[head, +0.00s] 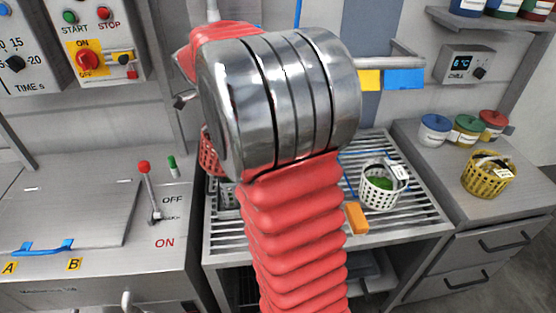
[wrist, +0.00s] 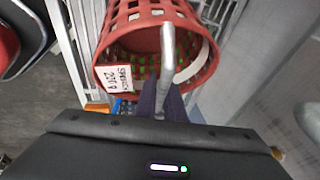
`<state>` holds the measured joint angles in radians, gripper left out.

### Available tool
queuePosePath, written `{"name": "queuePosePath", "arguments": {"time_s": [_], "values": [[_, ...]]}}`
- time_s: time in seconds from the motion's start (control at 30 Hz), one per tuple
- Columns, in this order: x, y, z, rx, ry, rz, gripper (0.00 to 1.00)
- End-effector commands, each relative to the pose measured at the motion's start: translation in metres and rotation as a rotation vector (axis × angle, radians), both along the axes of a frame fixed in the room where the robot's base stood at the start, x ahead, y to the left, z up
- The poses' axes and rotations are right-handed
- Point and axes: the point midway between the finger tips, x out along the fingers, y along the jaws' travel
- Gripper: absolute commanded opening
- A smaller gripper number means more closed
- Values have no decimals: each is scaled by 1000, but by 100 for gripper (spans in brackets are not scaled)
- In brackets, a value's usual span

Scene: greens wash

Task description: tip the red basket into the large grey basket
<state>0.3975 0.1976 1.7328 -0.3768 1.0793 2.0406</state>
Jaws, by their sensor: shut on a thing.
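The red basket (wrist: 110,75) fills the upper middle of the wrist view, with green pieces (wrist: 135,66) inside and a white lot label on its rim. My gripper (wrist: 163,98) is shut at the near rim, on a grey bar-like handle of the basket. In the head view a strip of the red basket (head: 209,155) shows left of my arm; the rest and my fingertips are hidden behind it. A small grey latticed piece (head: 228,196) shows below it, possibly the large grey basket, mostly hidden by my arm. I cannot tell whether the red basket touches it.
A white basket (head: 371,199) with greens stands on the slatted drain rack (head: 420,212), near an orange block (head: 356,218). A yellow basket (head: 486,180) and lidded jars (head: 466,131) stand on the right counter. A red-knobbed lever (head: 149,192) stands on the left machine.

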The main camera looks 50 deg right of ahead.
Motion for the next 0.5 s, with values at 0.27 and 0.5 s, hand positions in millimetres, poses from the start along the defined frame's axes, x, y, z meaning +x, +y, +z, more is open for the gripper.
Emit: {"name": "queuePosePath", "arguments": {"time_s": [0.27,0.5], "values": [[8,12,3,-97,66,2,0],[14,22,7,-189,126,2,0]]}}
